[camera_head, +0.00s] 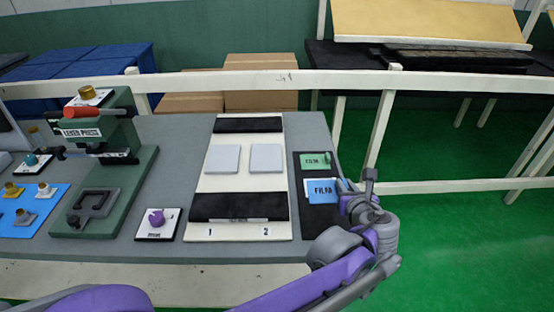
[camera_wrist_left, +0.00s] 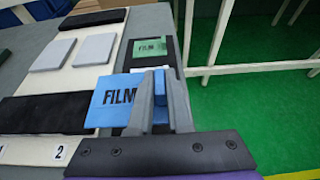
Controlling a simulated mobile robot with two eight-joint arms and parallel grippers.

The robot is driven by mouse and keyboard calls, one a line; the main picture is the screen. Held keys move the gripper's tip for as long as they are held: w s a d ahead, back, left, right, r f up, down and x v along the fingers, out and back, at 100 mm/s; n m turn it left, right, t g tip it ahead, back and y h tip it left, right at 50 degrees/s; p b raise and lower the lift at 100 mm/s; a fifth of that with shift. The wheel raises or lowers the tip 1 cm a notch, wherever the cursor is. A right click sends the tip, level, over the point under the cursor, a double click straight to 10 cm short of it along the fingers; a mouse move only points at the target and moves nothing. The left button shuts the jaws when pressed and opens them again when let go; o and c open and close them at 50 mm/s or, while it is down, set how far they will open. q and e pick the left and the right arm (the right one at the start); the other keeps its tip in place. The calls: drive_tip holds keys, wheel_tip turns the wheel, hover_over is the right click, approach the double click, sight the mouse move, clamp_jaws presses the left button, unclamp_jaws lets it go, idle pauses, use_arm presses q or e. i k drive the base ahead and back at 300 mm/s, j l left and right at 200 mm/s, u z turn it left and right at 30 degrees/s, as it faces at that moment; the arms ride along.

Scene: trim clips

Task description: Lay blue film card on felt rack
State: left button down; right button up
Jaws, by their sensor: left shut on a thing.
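The blue film card (camera_head: 322,190) is at the right of the bench, over a dark strip (camera_head: 319,221) that looks like felt. It also shows in the left wrist view (camera_wrist_left: 108,98), with its lettering partly hidden by a finger. My left gripper (camera_head: 342,182) is shut on the card's right edge, and its fingers (camera_wrist_left: 160,84) fill the middle of the wrist view. I cannot tell whether the card touches the strip. A white edge shows beside the card. A green film card (camera_head: 313,161) lies on the strip just behind. My right gripper is not in view.
A cream board (camera_head: 195,232) with black bands and two pale grey plates (camera_head: 222,158) (camera_head: 266,158) lies left of the strip, marked 1 and 2. A green lever press (camera_head: 105,190) and a purple-knobbed piece (camera_head: 156,220) stand further left. A white rail (camera_head: 330,79) runs behind.

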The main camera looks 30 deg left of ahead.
sight(265, 156)
drive_tip(key=i+j, duration=0.1)
drive_tip(key=j, duration=0.25)
drive_tip(key=i+j, duration=0.1)
drive_tip(key=j, duration=0.25)
drive_tip(key=i+j, duration=0.1)
drive_tip(key=j, duration=0.25)
drive_tip(key=i+j, duration=0.1)
drive_tip(key=j, duration=0.25)
